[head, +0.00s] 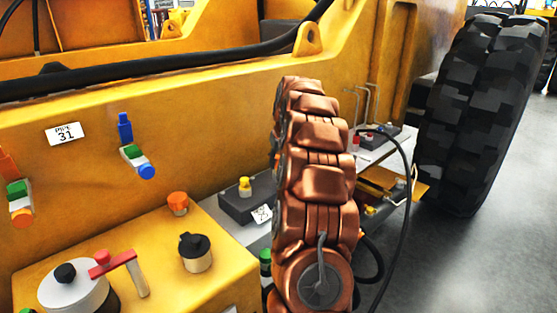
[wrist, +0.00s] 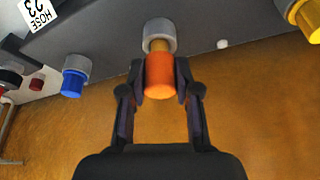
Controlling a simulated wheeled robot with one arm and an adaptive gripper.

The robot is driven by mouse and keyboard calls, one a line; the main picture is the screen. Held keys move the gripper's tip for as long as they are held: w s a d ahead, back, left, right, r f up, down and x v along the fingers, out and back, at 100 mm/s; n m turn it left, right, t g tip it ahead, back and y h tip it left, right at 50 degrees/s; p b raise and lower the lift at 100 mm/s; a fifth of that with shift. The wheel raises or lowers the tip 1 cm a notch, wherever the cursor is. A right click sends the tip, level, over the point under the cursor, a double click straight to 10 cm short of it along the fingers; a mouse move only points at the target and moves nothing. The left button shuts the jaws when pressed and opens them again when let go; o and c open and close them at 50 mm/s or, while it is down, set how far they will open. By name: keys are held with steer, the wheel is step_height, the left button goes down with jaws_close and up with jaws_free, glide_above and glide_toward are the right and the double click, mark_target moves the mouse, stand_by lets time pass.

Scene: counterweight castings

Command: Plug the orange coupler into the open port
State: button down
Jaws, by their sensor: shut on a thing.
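In the wrist view, my gripper (wrist: 163,90) is shut on the orange coupler (wrist: 160,76), one finger on each side. The coupler is in line with a grey round port (wrist: 160,32) on a dark block. A short brass-coloured piece (wrist: 157,45) shows between the orange body and the grey ring. The coupler's end is at or partly within the ring; I cannot tell how deep it sits. In the head view, my copper-coloured arm hides the gripper and the held coupler.
In the wrist view, a blue coupler (wrist: 74,82) sits left of the port and a yellow one (wrist: 306,18) right. A label (wrist: 37,10) reads HOSE 23. In the head view, a yellow box (head: 150,265) with knobs stands front left; a black hose (head: 404,235) hangs right of my arm.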

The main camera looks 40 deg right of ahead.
steer(key=shift+f+b, duration=0.35)
steer(key=shift+f, duration=0.35)
steer(key=c, duration=0.7)
jaws_free()
steer(key=shift+c, duration=0.2)
steer(key=v, duration=1.2)
